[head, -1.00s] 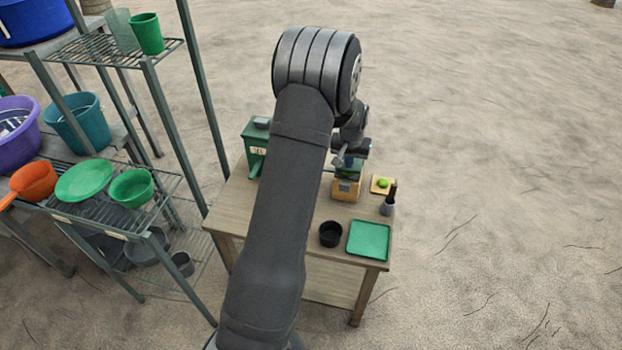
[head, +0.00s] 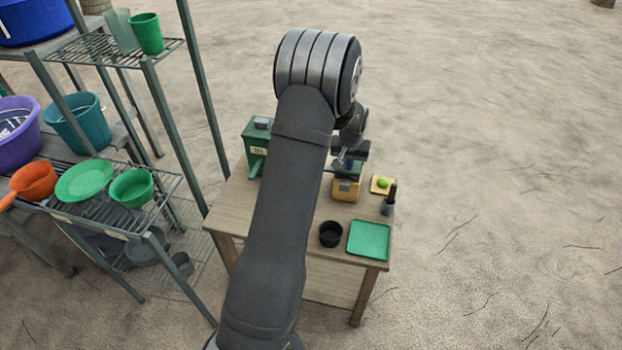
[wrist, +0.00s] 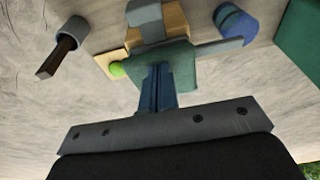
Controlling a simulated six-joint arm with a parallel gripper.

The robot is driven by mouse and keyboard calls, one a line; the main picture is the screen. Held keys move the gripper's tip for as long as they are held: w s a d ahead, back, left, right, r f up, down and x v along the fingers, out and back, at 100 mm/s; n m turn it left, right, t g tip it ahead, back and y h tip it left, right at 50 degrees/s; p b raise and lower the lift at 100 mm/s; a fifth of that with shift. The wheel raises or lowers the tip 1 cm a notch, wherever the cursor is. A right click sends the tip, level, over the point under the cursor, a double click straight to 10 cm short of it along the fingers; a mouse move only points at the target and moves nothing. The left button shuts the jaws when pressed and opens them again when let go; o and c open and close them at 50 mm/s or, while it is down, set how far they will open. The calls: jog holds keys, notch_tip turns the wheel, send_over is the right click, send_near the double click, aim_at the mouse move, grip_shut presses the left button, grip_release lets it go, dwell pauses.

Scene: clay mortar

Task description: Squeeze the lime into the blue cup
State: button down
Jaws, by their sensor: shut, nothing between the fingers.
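The lime (head: 383,183) is a small green ball on a yellow board (head: 374,190) at the table's right side. It also shows in the wrist view (wrist: 116,69). A wooden block with grey and teal parts, seemingly the squeezer (head: 345,190), stands left of the board. The blue cup (wrist: 235,22) shows at the top right of the wrist view; in the head view it is not visible. My gripper (wrist: 158,72) is shut and empty, its fingertips in front of the squeezer's teal part. I cannot tell whether they touch it.
A mortar with a dark pestle (head: 389,203), a black bowl (head: 330,234) and a green tray (head: 369,240) share the table (head: 240,200). A green box (head: 256,142) stands at its back left. A metal shelf (head: 110,212) with bowls and buckets is on the left.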

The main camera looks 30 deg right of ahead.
notch_tip(320, 180, up, 8)
dwell(1.0)
jog(key=shift+f, duration=0.1)
jog(key=shift+f, duration=2.6)
jog(key=c, duration=2.2)
grip_release()
